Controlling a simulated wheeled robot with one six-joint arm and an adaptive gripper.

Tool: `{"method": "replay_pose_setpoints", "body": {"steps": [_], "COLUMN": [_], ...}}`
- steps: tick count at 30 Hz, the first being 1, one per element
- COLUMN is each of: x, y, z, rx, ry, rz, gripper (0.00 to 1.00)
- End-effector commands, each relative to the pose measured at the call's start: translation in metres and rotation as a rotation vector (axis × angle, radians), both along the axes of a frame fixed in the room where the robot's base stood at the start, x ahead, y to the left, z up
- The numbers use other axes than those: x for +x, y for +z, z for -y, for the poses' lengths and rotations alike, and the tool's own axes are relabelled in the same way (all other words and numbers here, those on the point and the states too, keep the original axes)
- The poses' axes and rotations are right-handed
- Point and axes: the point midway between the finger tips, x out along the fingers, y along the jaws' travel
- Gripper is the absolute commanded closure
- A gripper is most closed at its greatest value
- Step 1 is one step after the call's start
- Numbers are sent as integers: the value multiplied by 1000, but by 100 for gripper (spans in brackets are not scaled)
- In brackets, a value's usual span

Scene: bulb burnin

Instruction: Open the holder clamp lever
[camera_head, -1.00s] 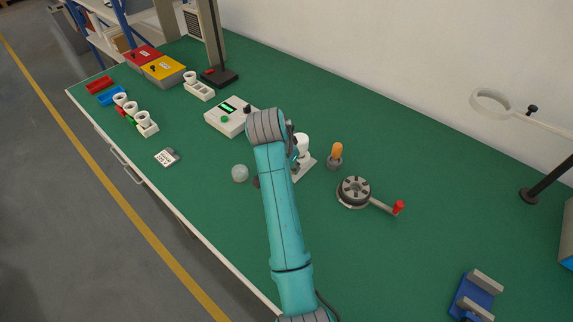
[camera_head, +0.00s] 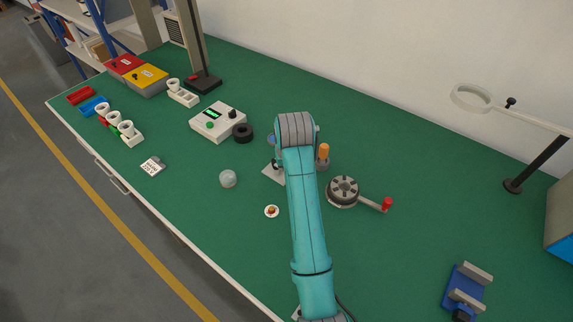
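A round grey holder (camera_head: 343,189) with dark slots in its top sits on the green bench, right of my arm. A lever (camera_head: 369,202) runs from it to the lower right and ends in a red knob (camera_head: 387,204). I cannot tell from the view whether the lever is clamped or open. A pale base plate (camera_head: 273,173) shows on the left of my forearm, and what stands on it is mostly hidden. My teal arm reaches up the middle, and its wrist is left of the round holder. My gripper is hidden behind the wrist.
An orange-topped piece (camera_head: 323,155) stands close right of my wrist. A blue fixture (camera_head: 466,287) and magnifier stand (camera_head: 513,185) are right.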

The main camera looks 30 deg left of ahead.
Motion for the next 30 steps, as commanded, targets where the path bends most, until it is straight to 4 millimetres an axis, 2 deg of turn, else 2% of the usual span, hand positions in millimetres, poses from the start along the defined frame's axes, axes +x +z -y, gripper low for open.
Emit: {"method": "replay_pose_setpoints", "body": {"steps": [15, 16, 18, 30], "x": [1, 1, 1, 0], "y": [0, 0, 0, 6], "z": [0, 0, 0, 1], "rx": [0, 0, -1, 2], "ry": [21, 21, 19, 20], "rz": [0, 0, 0, 1], "gripper": [100, 75, 57, 55]}}
